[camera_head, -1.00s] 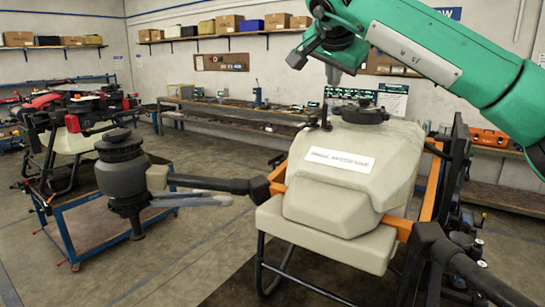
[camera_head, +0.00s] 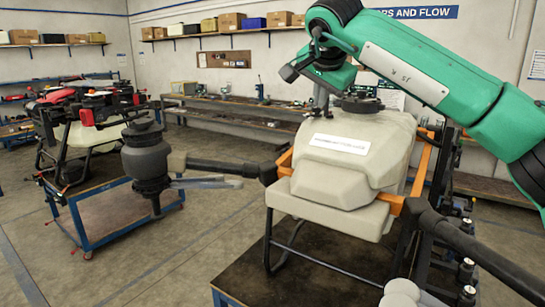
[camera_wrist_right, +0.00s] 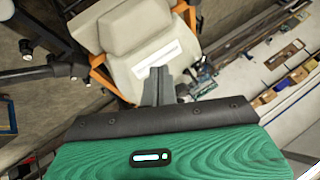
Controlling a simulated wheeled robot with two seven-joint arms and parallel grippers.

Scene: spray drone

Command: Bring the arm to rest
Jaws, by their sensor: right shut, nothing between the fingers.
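My right arm comes in from the right in the head view, green with a white label. My right gripper (camera_head: 319,92) hangs above and to the left of the tank's black lid (camera_head: 362,103). In the right wrist view its grey fingers (camera_wrist_right: 157,85) are together with nothing between them. The beige tank (camera_head: 345,155) of the spray drone shows behind the fingers there. I cannot tell the exact gap between fingertips and tank. My left gripper is not in view.
A drone arm with a dark grey motor (camera_head: 147,160) reaches left from the tank. Another drone (camera_head: 85,115) stands on a blue-framed cart (camera_head: 115,210) at left. Long shelves (camera_head: 235,115) line the back wall. Floor between cart and tank is clear.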

